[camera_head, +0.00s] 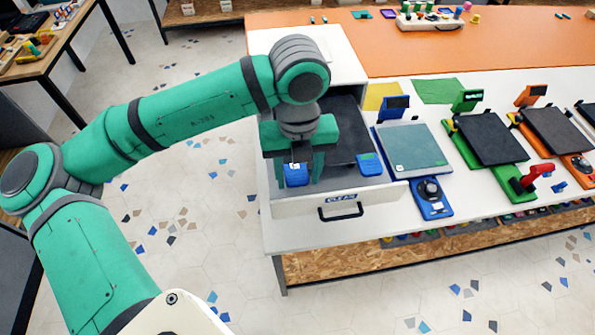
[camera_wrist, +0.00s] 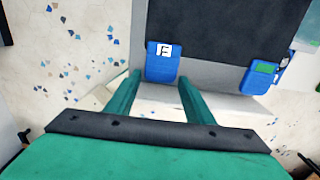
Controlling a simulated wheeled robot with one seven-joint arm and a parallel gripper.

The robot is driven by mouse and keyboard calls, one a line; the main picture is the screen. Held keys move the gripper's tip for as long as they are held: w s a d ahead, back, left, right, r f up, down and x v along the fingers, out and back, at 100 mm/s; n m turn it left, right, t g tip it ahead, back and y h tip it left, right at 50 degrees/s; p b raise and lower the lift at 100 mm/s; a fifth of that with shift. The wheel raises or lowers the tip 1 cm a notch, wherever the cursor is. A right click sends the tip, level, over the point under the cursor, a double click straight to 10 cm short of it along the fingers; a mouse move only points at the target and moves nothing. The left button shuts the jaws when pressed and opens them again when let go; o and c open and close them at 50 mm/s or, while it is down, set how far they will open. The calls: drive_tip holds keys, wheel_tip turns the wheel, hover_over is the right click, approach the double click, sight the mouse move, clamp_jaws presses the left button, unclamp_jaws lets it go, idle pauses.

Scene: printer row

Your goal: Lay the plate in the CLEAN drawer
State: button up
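The plate (camera_head: 344,125) is a dark flat sheet with two blue tabs at its front edge. It lies over the grey floor of the pulled-out CLEAN drawer (camera_head: 287,208), apparently flat; I cannot tell whether it rests fully on the floor. In the wrist view, the plate (camera_wrist: 225,25) fills the upper right. My gripper (camera_head: 298,172) points down at the drawer's front left, its fingers on either side of the left tab (camera_wrist: 163,62), which bears a white label. Narrow gaps seem to show beside the tab. My arm hides the plate's back left part.
A blue printer (camera_head: 431,198) stands right of the drawer on the white counter, with green (camera_head: 515,180) and orange (camera_head: 583,168) ones beyond. Open floor lies to the left.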

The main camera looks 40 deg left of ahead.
drive_tip(key=shift+o, duration=1)
wheel_tip(320, 180, up, 11)
drive_tip(key=shift+f, duration=0.1)
